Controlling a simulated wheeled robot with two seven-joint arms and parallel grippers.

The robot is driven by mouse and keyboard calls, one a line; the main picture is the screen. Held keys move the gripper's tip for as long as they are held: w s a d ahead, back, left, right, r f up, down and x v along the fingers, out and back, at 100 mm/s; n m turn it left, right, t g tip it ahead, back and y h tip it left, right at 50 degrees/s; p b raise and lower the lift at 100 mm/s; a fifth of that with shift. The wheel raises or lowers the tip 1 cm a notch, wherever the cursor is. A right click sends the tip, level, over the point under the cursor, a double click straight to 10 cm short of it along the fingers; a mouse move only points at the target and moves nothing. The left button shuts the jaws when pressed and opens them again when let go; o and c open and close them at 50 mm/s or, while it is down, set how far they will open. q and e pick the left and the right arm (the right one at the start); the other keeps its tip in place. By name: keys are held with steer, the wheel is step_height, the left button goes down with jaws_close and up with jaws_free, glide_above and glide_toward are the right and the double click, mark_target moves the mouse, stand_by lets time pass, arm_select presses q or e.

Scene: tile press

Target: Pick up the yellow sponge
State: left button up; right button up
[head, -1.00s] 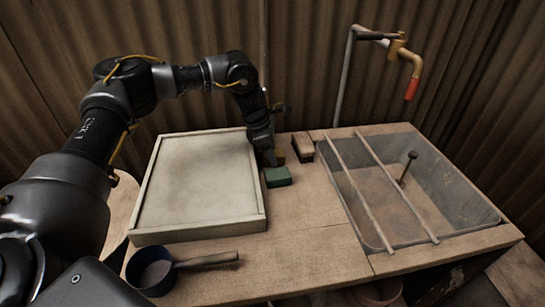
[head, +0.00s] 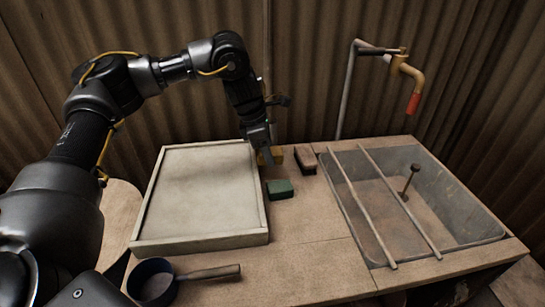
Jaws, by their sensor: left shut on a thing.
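The yellow sponge (head: 276,155) is a small dull-yellow block near the back of the bench, just right of the framed board. My left gripper (head: 266,157) comes down on it from above and is shut on it. The fingers hide part of the sponge. I cannot tell whether it is clear of the bench top. My right gripper is not in view.
A green block (head: 279,189) lies just in front of the sponge. A brown brush-like block (head: 305,159) lies to its right. The framed board (head: 141,243) is at left, a dark pan (head: 152,284) in front. A sink (head: 455,245) with two bars is at right.

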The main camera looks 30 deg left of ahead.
arm_select(q)
steer(key=s+d+r, duration=0.1)
steer(key=s+r, duration=0.3)
steer(key=s, duration=0.5)
steer(key=shift+s+r, duration=0.3)
steer(key=shift+r, duration=0.1)
steer(key=shift+d, duration=0.1)
steer(key=shift+o, duration=1.2)
steer(key=shift+c, duration=0.7)
steer(key=shift+d, duration=0.1)
